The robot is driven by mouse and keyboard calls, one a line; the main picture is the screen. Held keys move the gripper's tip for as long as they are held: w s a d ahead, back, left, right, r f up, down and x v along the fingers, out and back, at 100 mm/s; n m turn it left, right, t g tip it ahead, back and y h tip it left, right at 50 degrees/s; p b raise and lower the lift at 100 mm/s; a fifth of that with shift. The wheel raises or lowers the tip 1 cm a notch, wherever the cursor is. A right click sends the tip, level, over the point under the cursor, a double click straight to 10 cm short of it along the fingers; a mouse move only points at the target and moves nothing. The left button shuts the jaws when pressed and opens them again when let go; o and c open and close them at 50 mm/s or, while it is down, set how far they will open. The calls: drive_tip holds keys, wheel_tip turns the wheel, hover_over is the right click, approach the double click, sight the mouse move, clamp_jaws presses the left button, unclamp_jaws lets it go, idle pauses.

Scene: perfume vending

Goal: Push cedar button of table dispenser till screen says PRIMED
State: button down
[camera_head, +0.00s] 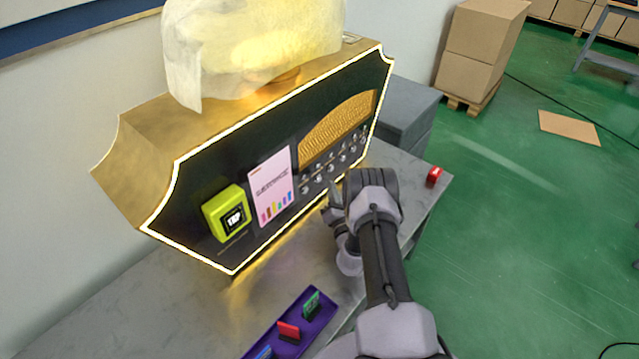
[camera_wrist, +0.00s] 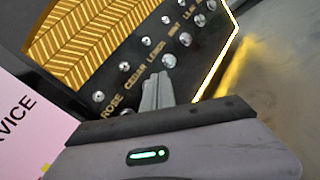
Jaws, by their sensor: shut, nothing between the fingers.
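The table dispenser (camera_head: 205,175) is a black-fronted gold box with a glowing edge. Its panel holds two rows of silver round knobs with labels between them, ROSE, CEDAR, LEMON and MINT among them. The CEDAR label (camera_wrist: 134,76) shows in the wrist view, with a silver knob (camera_wrist: 121,66) above it. The lower knob at CEDAR is hidden behind my fingers. My gripper (camera_head: 333,187) is shut and empty, its tips at the lower row; the fingers also show in the wrist view (camera_wrist: 156,88). I cannot tell whether they touch. No screen reading PRIMED is visible.
A lime-green TAP reader (camera_head: 227,213) and a pink-white card panel (camera_head: 272,186) are left of the knobs. A purple tray (camera_head: 318,323) with colored cards lies on the metal table (camera_head: 195,305). A red object (camera_head: 433,176) sits near the table's right corner.

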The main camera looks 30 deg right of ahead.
drive_tip(key=shift+w+a, duration=0.2)
drive_tip(key=shift+w, duration=0.3)
idle(1.7)
drive_tip(key=shift+w+a+b, duration=0.1)
drive_tip(key=shift+w+b, duration=0.2)
drive_tip(key=shift+b, duration=0.2)
drive_tip(key=shift+w, duration=0.1)
drive_tip(key=shift+w+a, duration=0.15)
drive_tip(key=shift+w, duration=0.25)
drive_tip(key=shift+s, duration=0.1)
idle(0.5)
drive_tip(key=shift+s+d, duration=0.25)
drive_tip(key=shift+s, duration=0.5)
